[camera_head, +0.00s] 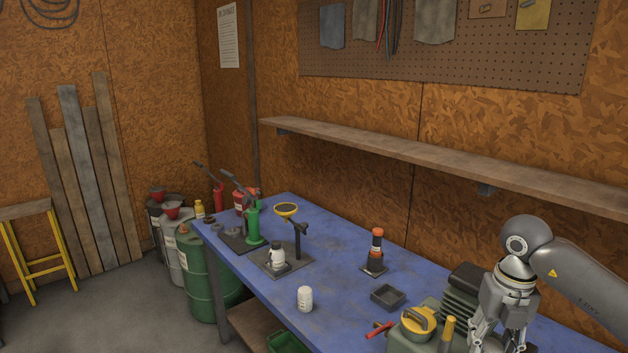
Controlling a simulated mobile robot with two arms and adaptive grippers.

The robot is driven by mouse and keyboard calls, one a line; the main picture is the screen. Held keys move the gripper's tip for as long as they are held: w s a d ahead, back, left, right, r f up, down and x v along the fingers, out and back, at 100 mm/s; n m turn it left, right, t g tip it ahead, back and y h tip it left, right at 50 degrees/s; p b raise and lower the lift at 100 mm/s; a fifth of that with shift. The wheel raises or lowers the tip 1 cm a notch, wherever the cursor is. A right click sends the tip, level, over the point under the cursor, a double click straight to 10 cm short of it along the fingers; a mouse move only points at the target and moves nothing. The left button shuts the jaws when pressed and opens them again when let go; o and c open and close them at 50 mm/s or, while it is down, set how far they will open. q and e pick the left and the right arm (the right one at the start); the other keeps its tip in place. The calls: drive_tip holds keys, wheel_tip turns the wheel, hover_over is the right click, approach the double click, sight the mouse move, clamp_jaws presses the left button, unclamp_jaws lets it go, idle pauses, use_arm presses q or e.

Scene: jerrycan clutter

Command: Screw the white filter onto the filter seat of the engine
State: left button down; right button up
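A small white cylinder, which looks like the white filter (305,298), stands upright on the blue workbench near its front edge. A dark finned block, which looks like the engine (462,287), sits at the right of the bench, partly hidden by my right arm and the green can. I cannot make out the filter seat. My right gripper (500,343) hangs at the lower right, beside the engine and well to the right of the filter. Its fingers look spread, with the tips at the bottom edge of the picture. My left gripper is not in view.
A green can with a yellow cap (420,320), a red-handled tool (378,330) and a dark tray (388,297) lie between filter and gripper. A shelf (430,155) overhangs the back.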

sight(492, 345)
idle(0.3)
drive_tip(key=shift+r+p, duration=1.15)
drive_tip(key=shift+r, duration=0.4)
drive_tip(key=o, duration=0.6)
drive_tip(key=shift+c, duration=0.6)
drive_tip(key=c, duration=0.4)
